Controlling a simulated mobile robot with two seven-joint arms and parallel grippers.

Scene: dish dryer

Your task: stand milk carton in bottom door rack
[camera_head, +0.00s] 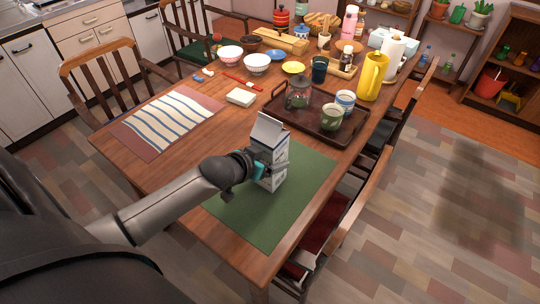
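The milk carton (272,137) is white and grey with blue parts and a slanted top. It is upright over the green placemat (295,208) at the near end of the table. I cannot tell whether its base touches the mat. My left gripper (268,165) reaches in from the left at the carton's middle height, with a dark finger across its near side. The fingers are around the carton, but their grip is too small to make out. My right gripper is not in view. No door rack is in view.
A dark tray (345,137) with a glass press and cups is just behind the carton. A striped placemat (170,121) lies to the left. Bowls, a yellow jug (372,76) and other items crowd the far end. Chairs line the wooden table (208,150).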

